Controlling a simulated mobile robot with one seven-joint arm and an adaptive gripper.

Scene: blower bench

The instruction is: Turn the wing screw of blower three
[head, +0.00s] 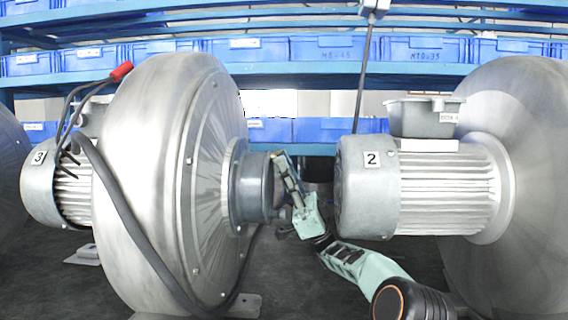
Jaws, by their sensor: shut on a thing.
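Blower three (165,175), a large silver drum with a motor marked 3 (39,158), stands at left. A dark grey inlet collar (250,187) sticks out of its right face. My gripper (276,160) is at the collar's right rim, with its fingertips at the upper edge. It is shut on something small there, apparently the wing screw. I cannot make out the screw's wings or their angle, as the fingers and collar hide them.
Blower two, with a motor marked 2 (420,188), stands close at right, leaving a narrow gap around my arm. A black cable (125,215) hangs across blower three. Blue bins (330,47) fill the shelves behind. A thin pole (366,75) rises behind blower two.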

